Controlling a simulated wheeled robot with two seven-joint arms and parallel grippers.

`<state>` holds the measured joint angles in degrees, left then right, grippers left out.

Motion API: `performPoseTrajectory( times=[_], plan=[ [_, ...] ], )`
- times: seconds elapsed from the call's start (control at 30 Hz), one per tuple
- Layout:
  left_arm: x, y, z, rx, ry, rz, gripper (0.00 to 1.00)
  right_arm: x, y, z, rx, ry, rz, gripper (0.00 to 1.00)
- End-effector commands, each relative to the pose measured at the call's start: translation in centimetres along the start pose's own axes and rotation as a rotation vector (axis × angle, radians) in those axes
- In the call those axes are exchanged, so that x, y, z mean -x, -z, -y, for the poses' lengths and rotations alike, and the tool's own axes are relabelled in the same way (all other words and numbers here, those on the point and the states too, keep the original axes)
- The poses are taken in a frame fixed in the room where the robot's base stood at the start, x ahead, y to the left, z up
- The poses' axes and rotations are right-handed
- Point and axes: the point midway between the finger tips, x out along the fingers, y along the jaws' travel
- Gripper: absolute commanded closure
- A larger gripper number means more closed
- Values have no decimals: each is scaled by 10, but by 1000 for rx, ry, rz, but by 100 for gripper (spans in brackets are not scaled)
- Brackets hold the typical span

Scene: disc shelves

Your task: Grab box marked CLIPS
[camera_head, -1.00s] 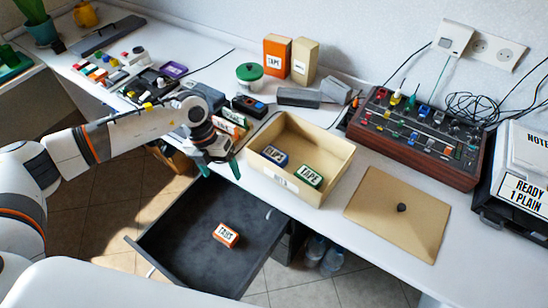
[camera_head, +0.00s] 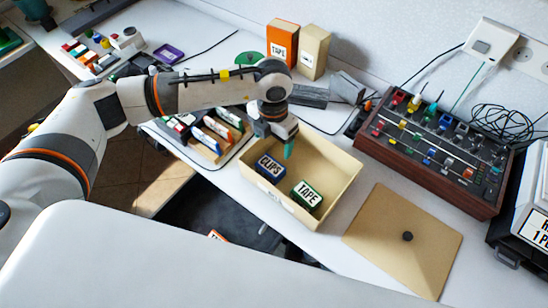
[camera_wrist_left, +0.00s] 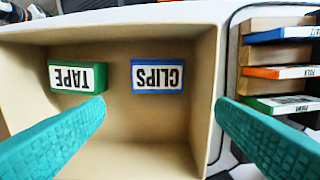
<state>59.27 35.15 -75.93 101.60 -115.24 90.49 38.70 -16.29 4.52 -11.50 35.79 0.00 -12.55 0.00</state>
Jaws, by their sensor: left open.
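The box marked CLIPS (camera_head: 270,168), blue with a white label, lies in the tan open box (camera_head: 335,193) beside a green box marked TAPE (camera_head: 306,194). In the left wrist view the CLIPS box (camera_wrist_left: 157,77) lies ahead of the fingers, upside down in the picture, with the TAPE box (camera_wrist_left: 78,76) to its left. My left gripper (camera_head: 277,140) is over the rear left part of the tan box, above the CLIPS box. Its teal fingers (camera_wrist_left: 162,110) are wide apart and empty. My right gripper is not in view.
A rack of labelled cases (camera_head: 205,136) stands left of the tan box. Tall TAPE boxes (camera_head: 281,45) stand behind. A dark open drawer (camera_head: 205,205) is below.

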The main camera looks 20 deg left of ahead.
Motion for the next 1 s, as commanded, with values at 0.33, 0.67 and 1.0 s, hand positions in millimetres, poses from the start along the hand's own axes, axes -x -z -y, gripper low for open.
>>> performPoseTrajectory(
  times=[0.33,0.67,1.0],
  plan=[
    [-52,-2,0,1,-1,3,21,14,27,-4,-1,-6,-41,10],
    [-87,-12,-2,0,-1,7,21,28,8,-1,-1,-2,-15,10],
    [-109,-10,-2,0,-3,0,21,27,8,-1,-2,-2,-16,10]
  ],
)
